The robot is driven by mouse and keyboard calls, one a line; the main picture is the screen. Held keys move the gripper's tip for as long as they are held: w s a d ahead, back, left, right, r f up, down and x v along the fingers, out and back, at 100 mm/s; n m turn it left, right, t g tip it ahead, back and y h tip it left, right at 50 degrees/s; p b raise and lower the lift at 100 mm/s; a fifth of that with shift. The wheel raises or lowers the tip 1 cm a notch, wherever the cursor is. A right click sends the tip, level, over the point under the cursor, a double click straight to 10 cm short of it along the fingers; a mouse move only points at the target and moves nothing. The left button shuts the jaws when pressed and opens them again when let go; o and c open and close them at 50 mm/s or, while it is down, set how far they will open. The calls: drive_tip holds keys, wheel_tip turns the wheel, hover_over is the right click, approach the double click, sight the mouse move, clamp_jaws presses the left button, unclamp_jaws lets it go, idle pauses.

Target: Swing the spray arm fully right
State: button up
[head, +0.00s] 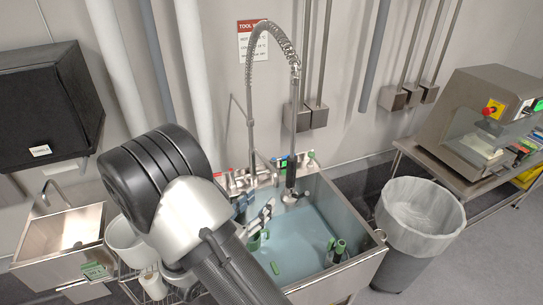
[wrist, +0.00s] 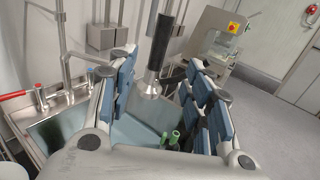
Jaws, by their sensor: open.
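The spray arm (head: 274,32) is a sprung steel hose that arches up from the sink's back edge and comes down over the basin. Its black handle (wrist: 161,42) and pale nozzle (wrist: 150,87) hang nearly upright; the spray head also shows in the head view (head: 291,175). My gripper (wrist: 161,63) is open, with blue-padded fingers on either side of the handle in the wrist view. No finger visibly touches it, and I cannot tell how deep it sits between them. In the head view my gripper is partly hidden by my arm, left of the spray head.
The steel sink (head: 358,262) holds bluish water and green-handled tools (head: 337,247). A lined bin (head: 419,212) stands to its right, beside a bench with a steel machine (head: 478,120). Taps (wrist: 40,98) line the sink's back edge. A smaller basin (head: 62,240) stands at left.

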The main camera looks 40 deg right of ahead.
sight(289, 173)
drive_tip(key=x, duration=1.7)
drive_tip(key=shift+d, duration=0.2)
drive_tip(key=shift+c, duration=0.3)
clamp_jaws()
